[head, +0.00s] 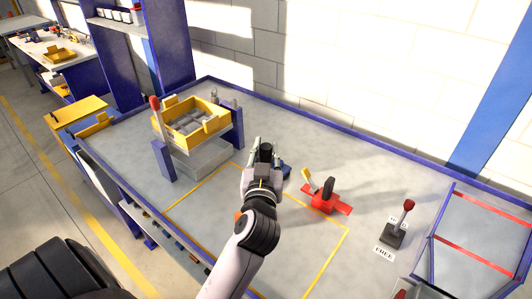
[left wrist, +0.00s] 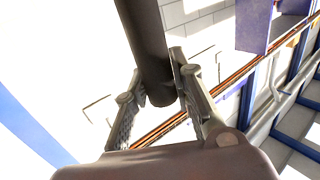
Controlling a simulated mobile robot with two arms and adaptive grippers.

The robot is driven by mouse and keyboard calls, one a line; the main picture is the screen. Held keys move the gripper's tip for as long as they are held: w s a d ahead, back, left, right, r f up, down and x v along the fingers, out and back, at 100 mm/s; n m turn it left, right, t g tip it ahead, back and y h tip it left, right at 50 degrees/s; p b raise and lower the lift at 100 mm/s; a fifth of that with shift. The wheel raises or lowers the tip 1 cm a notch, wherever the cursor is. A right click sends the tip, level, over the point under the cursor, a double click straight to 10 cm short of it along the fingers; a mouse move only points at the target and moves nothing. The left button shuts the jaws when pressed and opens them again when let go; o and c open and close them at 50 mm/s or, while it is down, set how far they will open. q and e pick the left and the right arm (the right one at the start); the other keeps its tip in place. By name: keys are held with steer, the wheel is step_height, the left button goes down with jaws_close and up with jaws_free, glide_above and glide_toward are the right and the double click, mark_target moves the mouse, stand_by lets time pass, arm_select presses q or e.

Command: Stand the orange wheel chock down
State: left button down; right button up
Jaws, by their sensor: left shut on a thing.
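My left gripper (head: 260,152) is over the middle of the bench, shut on a dark round bar. In the left wrist view the bar (left wrist: 150,45) passes between the two fingers (left wrist: 162,92); its far end is out of frame. A small orange patch (head: 238,216) shows at the left edge of my left arm in the head view. I cannot tell whether it is part of the orange wheel chock, as the arm hides what is behind it. No whole orange chock shows. My right gripper is not in view.
A yellow tray (head: 207,128) with grey blocks stands at the back left. A red device (head: 325,197) with a dark handle and a red-knobbed lever (head: 400,226) stand at right. A dark blue piece (head: 286,172) is beside the gripper. Yellow lines (head: 322,268) mark the bench.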

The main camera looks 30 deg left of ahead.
arm_select(q)
steer(key=shift+f, duration=0.1)
steer(key=shift+f, duration=0.2)
steer(key=c, duration=1.4)
jaws_free()
steer(key=shift+o, duration=0.2)
